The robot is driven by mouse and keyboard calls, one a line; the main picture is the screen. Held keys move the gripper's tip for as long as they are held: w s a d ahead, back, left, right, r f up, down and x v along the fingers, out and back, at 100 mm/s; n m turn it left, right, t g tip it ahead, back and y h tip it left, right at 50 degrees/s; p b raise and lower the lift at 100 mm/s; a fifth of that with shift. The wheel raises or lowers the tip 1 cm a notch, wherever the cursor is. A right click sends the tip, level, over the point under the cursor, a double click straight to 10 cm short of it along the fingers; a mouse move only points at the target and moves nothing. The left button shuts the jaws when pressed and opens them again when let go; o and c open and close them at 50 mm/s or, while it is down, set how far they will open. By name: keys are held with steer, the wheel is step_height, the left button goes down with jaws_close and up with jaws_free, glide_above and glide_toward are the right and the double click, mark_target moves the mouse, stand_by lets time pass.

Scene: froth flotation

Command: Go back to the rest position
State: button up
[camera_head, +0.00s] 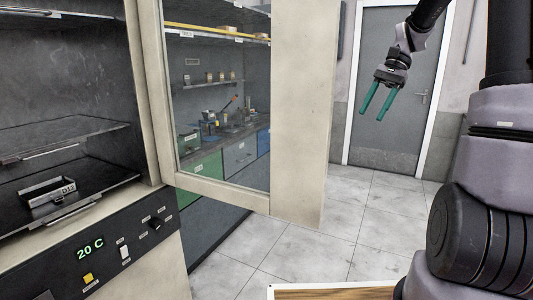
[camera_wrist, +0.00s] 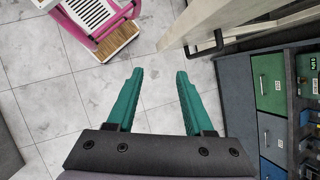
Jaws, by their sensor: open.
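My gripper (camera_head: 377,101) has two teal fingers. It is open and empty, raised in the air in front of the grey door at the upper right of the head view. In the wrist view my gripper (camera_wrist: 161,84) points down over the tiled floor with a wide gap between its fingers. Nothing is between or touching the fingers.
An oven-like cabinet stands at left with its windowed door (camera_head: 298,120) swung open. A tray labelled D12 (camera_head: 50,193) sits inside on a shelf. A grey door (camera_head: 388,85) is behind. A pink-framed item (camera_wrist: 95,25) stands on the floor. The floor (camera_head: 370,220) between is clear.

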steer(key=s+a+r+n+t+h, duration=0.1)
steer(key=s+t, duration=0.3)
steer(key=s, duration=0.5)
steer(key=s+a+r+n+t+h, duration=0.2)
steer(key=s+a+r+n+t, duration=0.1)
steer(key=s, duration=0.7)
steer(key=a+r+t, duration=0.1)
steer(key=t, duration=0.1)
steer(key=shift+s+a+r+n+t+h, duration=0.15)
steer(key=shift+s+a+n+t+h, duration=0.05)
steer(key=shift+s+n+t+h, duration=0.1)
